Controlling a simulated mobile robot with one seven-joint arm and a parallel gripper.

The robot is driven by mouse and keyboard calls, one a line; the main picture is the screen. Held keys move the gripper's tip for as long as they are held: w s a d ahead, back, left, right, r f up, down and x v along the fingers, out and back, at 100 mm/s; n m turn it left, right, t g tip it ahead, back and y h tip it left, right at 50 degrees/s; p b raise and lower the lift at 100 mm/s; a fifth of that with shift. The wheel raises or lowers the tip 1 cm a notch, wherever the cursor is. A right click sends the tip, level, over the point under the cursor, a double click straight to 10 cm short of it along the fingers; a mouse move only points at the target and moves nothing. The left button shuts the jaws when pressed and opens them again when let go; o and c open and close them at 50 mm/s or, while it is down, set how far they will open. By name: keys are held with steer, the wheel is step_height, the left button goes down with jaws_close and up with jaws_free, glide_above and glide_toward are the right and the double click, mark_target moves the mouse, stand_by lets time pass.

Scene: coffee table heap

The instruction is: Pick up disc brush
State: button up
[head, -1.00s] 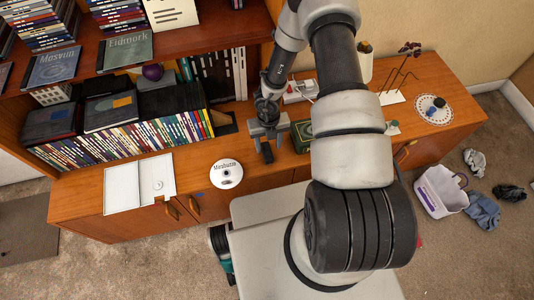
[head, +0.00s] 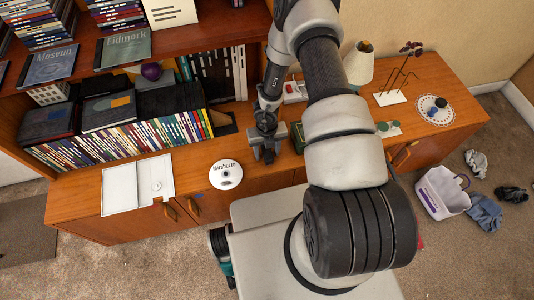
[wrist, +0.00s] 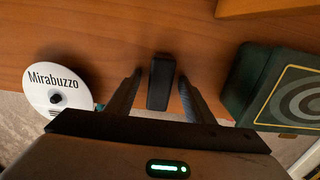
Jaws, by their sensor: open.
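The disc brush is a small black block (wrist: 160,84) lying on the wooden cabinet top, seen in the wrist view between my two fingers. My gripper (wrist: 158,92) is open, with one finger on each side of the brush. I see narrow gaps of wood between the block and the fingers, and cannot tell whether either finger touches it. In the head view my gripper (head: 262,151) is low over the cabinet top near its front edge, and hides most of the brush.
A white disc labelled Mirabuzzo (wrist: 57,88) lies left of my gripper, with a dark knob at its middle. A dark green box (wrist: 270,92) stands close on the right. An open white booklet (head: 138,186) lies farther left. Shelves of cases (head: 130,142) rise behind.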

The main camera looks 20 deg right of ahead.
mark_target(267, 152)
steer(key=shift+c, duration=0.3)
steer(key=c, duration=1.1)
steer(key=shift+o, duration=0.2)
steer(key=shift+r+p, duration=0.6)
steer(key=shift+r, duration=1.15)
steer(key=shift+s+r, duration=0.15)
steer(key=shift+r, duration=0.1)
steer(key=s+b, duration=0.9)
steer(key=s, duration=0.8)
steer(key=shift+s, duration=0.4)
